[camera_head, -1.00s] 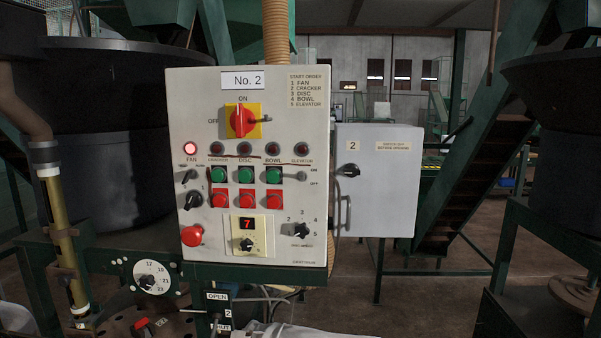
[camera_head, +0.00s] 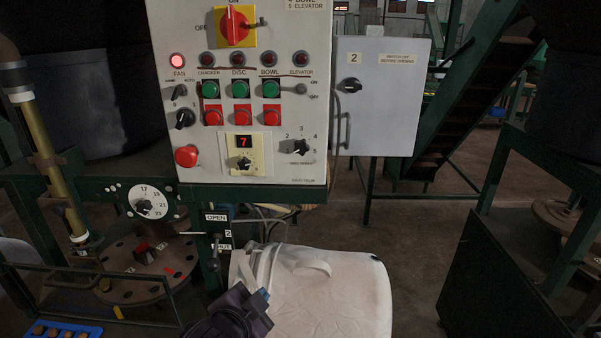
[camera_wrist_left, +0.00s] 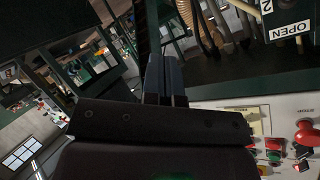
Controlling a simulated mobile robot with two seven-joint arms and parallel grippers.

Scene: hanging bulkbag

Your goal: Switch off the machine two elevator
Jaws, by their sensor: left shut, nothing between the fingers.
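The machine two control panel (camera_head: 215,140) is a white board in the upper middle of the head view. Its elevator switch (camera_head: 300,89) is a small grey lever below the ELEVATOR label, beside ON and OFF marks. The elevator lamp (camera_head: 301,58) above looks dark red and unlit. My left gripper (camera_head: 262,296) is low in the head view, below the panel and apart from it. Its fingers (camera_wrist_left: 165,78) are together and empty in the left wrist view. The panel also shows at the lower right there (camera_wrist_left: 285,108), turned round. My right gripper is not in view.
A grey cabinet (camera_head: 385,120) stands right of the panel. A white bag-like container (camera_head: 335,295) is right beside my left gripper. The OPEN/SHUT lever (camera_head: 215,250) and round dial (camera_head: 146,203) are below the panel. Green steel frames stand at both sides.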

